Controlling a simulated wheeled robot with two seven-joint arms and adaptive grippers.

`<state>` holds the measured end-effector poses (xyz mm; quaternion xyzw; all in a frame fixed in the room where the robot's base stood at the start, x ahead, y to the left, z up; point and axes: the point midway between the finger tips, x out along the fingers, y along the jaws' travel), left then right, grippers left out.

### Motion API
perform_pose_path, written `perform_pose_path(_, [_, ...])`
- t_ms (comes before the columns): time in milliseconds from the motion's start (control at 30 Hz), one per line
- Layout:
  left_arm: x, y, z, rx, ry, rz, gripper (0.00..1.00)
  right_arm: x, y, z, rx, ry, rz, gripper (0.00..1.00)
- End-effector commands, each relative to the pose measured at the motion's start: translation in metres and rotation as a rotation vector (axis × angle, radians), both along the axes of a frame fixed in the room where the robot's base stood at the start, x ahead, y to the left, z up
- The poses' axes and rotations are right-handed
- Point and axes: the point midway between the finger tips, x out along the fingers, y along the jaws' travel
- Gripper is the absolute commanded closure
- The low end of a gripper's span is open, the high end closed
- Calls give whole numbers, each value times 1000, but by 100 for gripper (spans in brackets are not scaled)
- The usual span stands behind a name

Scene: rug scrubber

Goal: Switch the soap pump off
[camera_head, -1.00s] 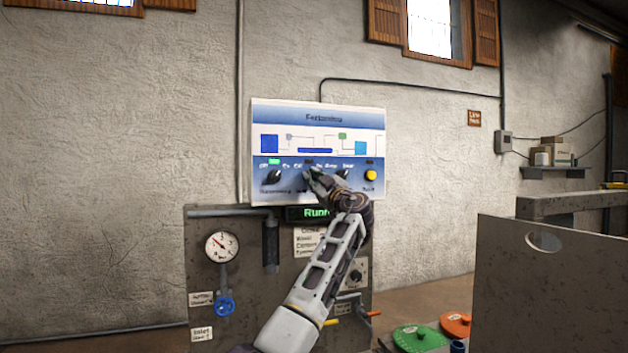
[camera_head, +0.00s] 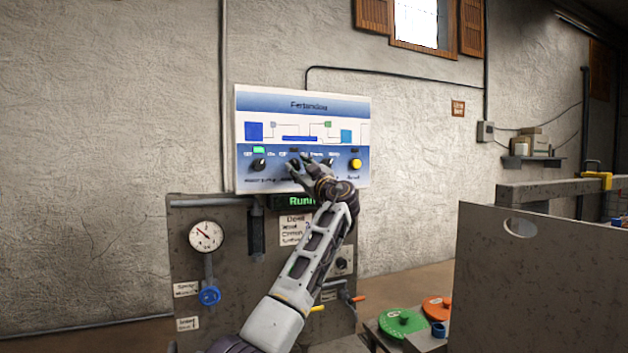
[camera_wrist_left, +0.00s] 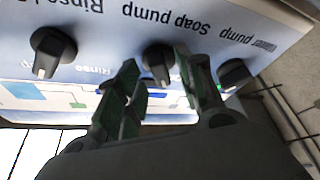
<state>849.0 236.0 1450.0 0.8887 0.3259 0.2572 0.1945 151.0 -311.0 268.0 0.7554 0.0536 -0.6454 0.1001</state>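The soap pump knob (camera_wrist_left: 159,66) is black and round with a light pointer mark. It is the middle knob in the left wrist view, where the panel's labels appear upside down. My left gripper (camera_wrist_left: 155,57) has its two green-padded fingers apart, one on each side of this knob; whether a pad touches it I cannot tell. In the head view my left gripper (camera_head: 305,170) is at the lower middle of the white and blue control panel (camera_head: 300,106) and partly covers the knobs there. The lamp above the middle knob looks dark. My right gripper is not in view.
A green lamp (camera_head: 258,150) glows above the panel's left knob. A yellow button (camera_head: 355,164) sits at its right. Below are a green-lettered display (camera_head: 297,202) and a gauge (camera_head: 206,235).

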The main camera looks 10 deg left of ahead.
Motion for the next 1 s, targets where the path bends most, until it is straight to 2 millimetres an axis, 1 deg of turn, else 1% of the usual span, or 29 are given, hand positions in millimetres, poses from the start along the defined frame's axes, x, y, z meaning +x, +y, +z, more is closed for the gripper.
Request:
perform_pose_path(367, [-19,-21,-11,0,1,-1,62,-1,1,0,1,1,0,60])
perform_pose_path(1000, [-66,-68,-33,0,-2,-1,62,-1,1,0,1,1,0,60])
